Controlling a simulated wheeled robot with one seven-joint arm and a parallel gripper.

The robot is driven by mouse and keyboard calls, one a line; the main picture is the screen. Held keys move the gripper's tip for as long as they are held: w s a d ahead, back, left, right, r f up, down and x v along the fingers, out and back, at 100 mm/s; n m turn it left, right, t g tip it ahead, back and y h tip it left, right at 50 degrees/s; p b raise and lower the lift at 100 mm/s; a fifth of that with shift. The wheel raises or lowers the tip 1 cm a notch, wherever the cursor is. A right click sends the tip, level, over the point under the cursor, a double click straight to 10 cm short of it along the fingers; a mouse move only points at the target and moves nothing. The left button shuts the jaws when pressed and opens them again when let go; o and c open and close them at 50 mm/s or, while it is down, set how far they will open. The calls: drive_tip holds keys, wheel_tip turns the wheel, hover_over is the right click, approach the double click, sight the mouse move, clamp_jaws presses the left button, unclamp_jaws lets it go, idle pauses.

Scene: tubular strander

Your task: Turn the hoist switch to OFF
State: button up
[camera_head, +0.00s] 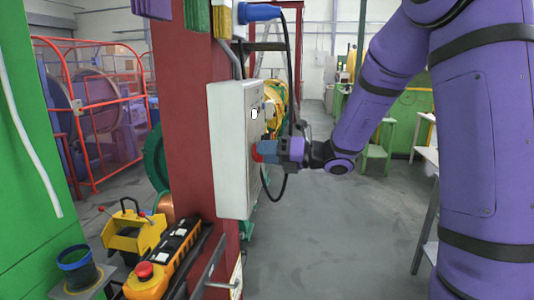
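A white electrical box (229,155) is fixed to the red steel column (188,120), its right-hand face seen very obliquely. A small red part (257,151), perhaps the switch knob, shows at that face; no label or OFF mark is readable. My gripper (264,150) reaches in from the right, its blue-grey end against or just in front of the red part. The fingers are small and mostly hidden, so I cannot tell whether they are open, shut or gripping it. The knob's angle is not visible.
A dark cable (287,95) hangs beside the box, close to my gripper. Below left are a yellow pendant with a red button (145,270), a yellow lever unit (134,235) and a blue-rimmed cup (74,257). The grey floor (330,240) right of the box is clear.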

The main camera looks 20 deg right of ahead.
clamp_jaws()
drive_tip(key=shift+n, duration=0.4)
drive_tip(key=n, duration=1.6)
drive_tip(key=shift+s+n, duration=0.1)
drive_tip(key=shift+n, duration=0.3)
drive_tip(key=shift+f+n, duration=0.1)
drive_tip(key=shift+n, duration=0.2)
unclamp_jaws()
